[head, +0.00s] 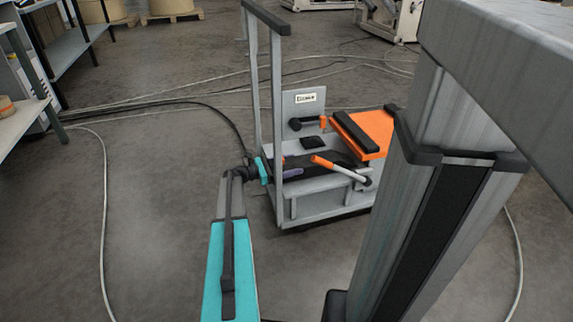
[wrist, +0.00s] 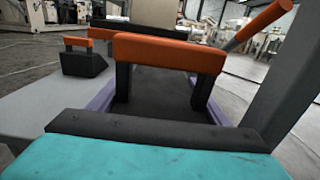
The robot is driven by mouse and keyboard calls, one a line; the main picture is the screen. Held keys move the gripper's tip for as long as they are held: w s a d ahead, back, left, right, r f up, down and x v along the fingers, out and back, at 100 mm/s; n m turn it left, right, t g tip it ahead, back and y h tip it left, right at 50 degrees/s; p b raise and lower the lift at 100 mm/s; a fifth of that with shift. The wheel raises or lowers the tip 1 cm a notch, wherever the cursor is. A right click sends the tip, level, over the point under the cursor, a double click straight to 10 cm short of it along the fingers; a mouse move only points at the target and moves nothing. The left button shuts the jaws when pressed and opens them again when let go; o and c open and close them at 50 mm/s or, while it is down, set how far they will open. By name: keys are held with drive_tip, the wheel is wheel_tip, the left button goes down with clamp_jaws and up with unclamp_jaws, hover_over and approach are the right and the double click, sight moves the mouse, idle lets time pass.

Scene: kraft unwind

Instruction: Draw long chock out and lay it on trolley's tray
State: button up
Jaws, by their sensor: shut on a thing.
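The trolley (head: 319,215) stands in the middle of the head view, grey, with a tall upright handle frame. My teal gripper (head: 263,171) is at its left side, beside a frame post. In the wrist view a teal finger with a dark pad (wrist: 155,140) fills the bottom. Just beyond it is the long chock's orange handle (wrist: 168,51) on two black legs, over a long dark body (wrist: 158,88) between purple edges (wrist: 104,95). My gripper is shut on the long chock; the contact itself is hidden. The trolley's grey surface (wrist: 40,112) shows at left.
An orange-handled lever (head: 340,168) slants across the trolley's front. A large grey post (head: 400,210) blocks the right. Cables cross the floor.

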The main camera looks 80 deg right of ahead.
sight(299, 162)
drive_tip(key=shift+p+x, duration=0.65)
drive_tip(key=shift+x, duration=1.05)
drive_tip(key=shift+f, duration=0.1)
drive_tip(key=o, duration=1.8)
drive_tip(key=shift+f, duration=0.15)
drive_tip(key=shift+p+v, duration=0.35)
drive_tip(key=shift+v, duration=0.45)
drive_tip(key=p+v, duration=0.3)
drive_tip(key=v, duration=0.9)
drive_tip(key=shift+p, duration=0.4)
